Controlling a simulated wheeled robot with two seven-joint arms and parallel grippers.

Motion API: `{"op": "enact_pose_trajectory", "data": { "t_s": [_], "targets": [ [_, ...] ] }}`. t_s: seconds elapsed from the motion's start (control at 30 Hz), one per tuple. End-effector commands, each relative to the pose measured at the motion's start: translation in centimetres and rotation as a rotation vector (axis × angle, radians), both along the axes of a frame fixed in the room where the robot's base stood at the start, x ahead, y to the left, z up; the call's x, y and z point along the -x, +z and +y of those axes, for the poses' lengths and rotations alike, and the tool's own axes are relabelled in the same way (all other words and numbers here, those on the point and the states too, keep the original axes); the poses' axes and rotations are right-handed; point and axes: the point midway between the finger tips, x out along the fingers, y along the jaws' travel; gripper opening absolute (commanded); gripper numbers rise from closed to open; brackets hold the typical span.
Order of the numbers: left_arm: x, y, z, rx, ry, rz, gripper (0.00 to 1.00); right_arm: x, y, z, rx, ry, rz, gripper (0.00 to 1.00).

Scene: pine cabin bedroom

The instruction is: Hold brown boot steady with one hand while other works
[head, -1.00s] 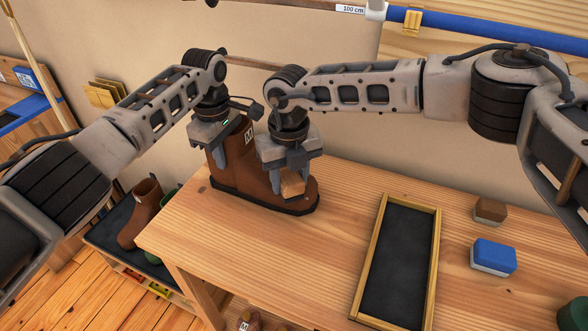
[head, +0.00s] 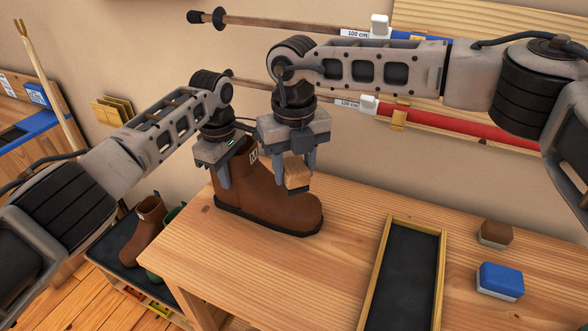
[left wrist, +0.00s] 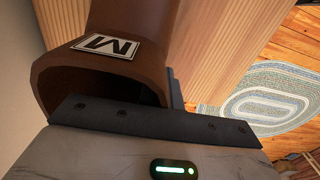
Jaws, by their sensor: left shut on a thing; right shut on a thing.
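The brown boot (head: 262,199) stands upright on the wooden bench, toe to the right. My left gripper (head: 222,179) is shut on the boot's shaft from above. In the left wrist view the boot's shaft (left wrist: 135,22) shows a white label with an M, and its open top lies against my gripper. My right gripper (head: 298,181) is shut on a small wooden block (head: 297,172), perhaps a brush, whose underside is dark. It holds the block above the front of the boot, seemingly clear of it.
A dark tray with a wooden rim (head: 440,262) lies on the bench (head: 335,225). To its right are a brown-topped block (head: 496,234) and a blue-topped block (head: 500,280). Another brown boot (head: 142,225) stands on a low rack at left. Ski poles hang on the wall behind.

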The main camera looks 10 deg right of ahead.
Motion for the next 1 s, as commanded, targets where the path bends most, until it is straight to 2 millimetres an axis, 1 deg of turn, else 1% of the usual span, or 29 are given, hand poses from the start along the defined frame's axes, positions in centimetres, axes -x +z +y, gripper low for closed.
{"op": "enact_pose_trajectory", "data": {
  "t_s": [0.27, 0.3, 0.37, 0.4, 0.67, 0.77, 0.87, 1.0],
  "targets": [
    [-0.1, 0.1, 0.0, 0.001, 0.0, -0.002, 0.0, 0.0, 0.0, 0.0, 0.0, -0.001, 0.0, 0.18],
    [-0.1, 0.1, 0.0, 0.001, 0.0, -0.002, 0.11, 0.0, 0.0, 0.0, 0.0, 0.0, 0.0, 0.18],
    [-0.1, 0.1, 0.0, 0.001, 0.0, -0.002, 0.28, 0.0, 0.0, 0.0, 0.0, -0.001, 0.0, 0.18],
    [0.0, 0.1, 0.0, 0.001, 0.0, -0.002, 0.31, 0.0, 0.0, 0.0, 0.0, 0.0, 0.0, 0.18],
    [0.0, 0.1, 0.0, 0.001, 0.0, -0.001, 0.31, 0.0, 0.0, 0.0, 0.0, 0.0, 0.0, 0.18],
    [0.0, 0.8, 0.0, 0.001, 0.0, -0.001, 0.31, 0.0, 0.0, 0.0, 0.0, 0.0, 0.0, 0.18],
    [-0.1, 2.2, 0.0, 0.002, -0.001, -0.003, 0.31, 0.0, 0.0, 0.0, 0.0, 0.0, 0.0, 0.18],
    [-0.1, 5.2, 0.0, 0.003, 0.0, -0.004, 0.31, 0.0, 0.0, 0.0, 0.0, 0.0, 0.0, 0.18]
  ]
}}
